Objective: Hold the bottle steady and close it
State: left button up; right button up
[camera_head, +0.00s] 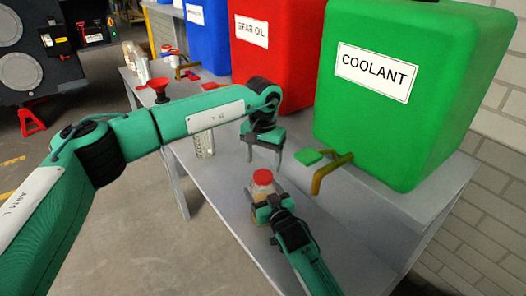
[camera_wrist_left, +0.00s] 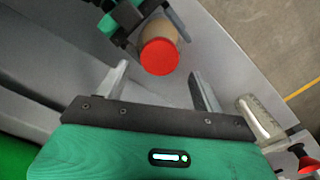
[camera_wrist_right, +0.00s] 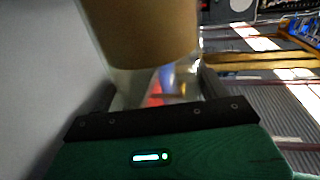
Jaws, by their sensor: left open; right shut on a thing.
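The bottle (camera_head: 262,186) stands on the bench with a red cap (camera_head: 263,177) on its top. I cannot tell whether the cap is tight. My right gripper (camera_head: 266,208) is shut on the bottle from the front. In the right wrist view the bottle's tan body (camera_wrist_right: 145,30) fills the space between the fingers. My left gripper (camera_head: 264,160) is open and empty, pointing down behind and above the bottle. In the left wrist view the red cap (camera_wrist_left: 159,57) lies beyond the open fingertips (camera_wrist_left: 158,72), apart from them.
A green coolant tank (camera_head: 390,130) with a brass tap (camera_head: 328,172) stands right of the bottle. Red (camera_head: 300,40) and blue (camera_head: 205,40) tanks stand farther back. A clear graduated container (camera_head: 204,145) and a red funnel (camera_head: 159,88) are to the left. The front bench top is mostly bare.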

pick_arm(q)
jog(key=n, duration=0.3)
jog(key=shift+r, duration=0.1)
jog(key=n, duration=0.5)
jog(key=shift+r, duration=0.2)
jog(key=n, duration=0.6)
jog(key=shift+r, duration=0.2)
jog(key=n, duration=0.6)
jog(key=shift+r+n, duration=0.2)
jog(key=shift+n, duration=0.1)
jog(key=n, duration=0.6)
jog(key=shift+r, duration=0.25)
jog(key=n, duration=0.5)
jog(key=shift+r, duration=0.15)
jog(key=n, duration=0.4)
jog(key=shift+r+n, duration=0.15)
jog(key=shift+n, duration=0.15)
jog(key=n, duration=0.4)
jog(key=shift+r+n, duration=0.15)
jog(key=shift+n, duration=0.15)
jog(key=shift+r+n, duration=0.1)
jog(key=shift+n, duration=1.6)
